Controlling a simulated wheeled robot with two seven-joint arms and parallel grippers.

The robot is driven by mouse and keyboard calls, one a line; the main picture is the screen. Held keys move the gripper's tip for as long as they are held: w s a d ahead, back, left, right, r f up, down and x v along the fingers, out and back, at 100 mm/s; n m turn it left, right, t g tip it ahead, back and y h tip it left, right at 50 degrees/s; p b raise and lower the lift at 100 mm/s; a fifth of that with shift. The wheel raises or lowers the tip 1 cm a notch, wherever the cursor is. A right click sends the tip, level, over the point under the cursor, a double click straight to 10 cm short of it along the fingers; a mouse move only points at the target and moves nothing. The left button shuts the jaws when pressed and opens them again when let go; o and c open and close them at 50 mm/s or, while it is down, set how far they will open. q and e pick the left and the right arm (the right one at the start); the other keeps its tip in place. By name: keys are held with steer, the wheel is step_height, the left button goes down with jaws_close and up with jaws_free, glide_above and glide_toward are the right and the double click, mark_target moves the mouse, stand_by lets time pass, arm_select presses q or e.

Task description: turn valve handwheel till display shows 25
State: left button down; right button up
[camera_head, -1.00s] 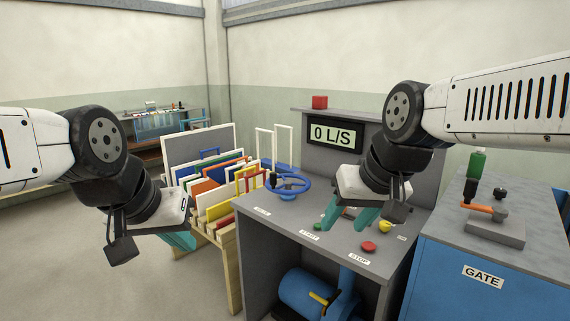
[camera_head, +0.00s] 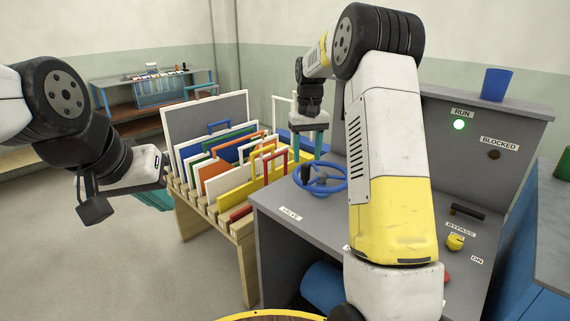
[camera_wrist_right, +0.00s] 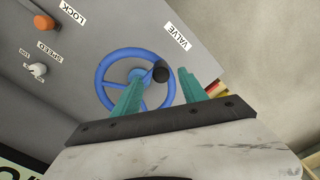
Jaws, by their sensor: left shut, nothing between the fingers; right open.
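The blue valve handwheel (camera_head: 335,187) lies flat on the grey console, with an upright black knob (camera_head: 305,174) on its rim. In the right wrist view the wheel (camera_wrist_right: 103,91) fills the middle, and its knob (camera_wrist_right: 160,72) appears between the two teal fingertips. My right gripper (camera_head: 305,158) is open and points down over the wheel's knob; I cannot tell whether it touches it. My left gripper (camera_head: 153,199) is shut and empty, out to the left. The display is hidden behind my right arm in the head view; only a corner of it (camera_wrist_right: 12,168) shows in the wrist view.
A wooden rack (camera_head: 242,228) of coloured panels stands left of the console, close to the wheel. A green RUN lamp (camera_head: 459,125) is lit. A yellow knob (camera_head: 454,242) and a blue cup (camera_head: 496,84) are at the right. The floor at left is clear.

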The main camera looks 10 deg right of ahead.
mark_target(306, 173)
steer(key=shift+w+f, duration=0.35)
steer(key=shift+f, duration=0.05)
step_height(306, 173, down, 7)
steer(key=shift+f, duration=0.2)
jaws_close()
steer(key=shift+r, duration=0.1)
stand_by(1.2)
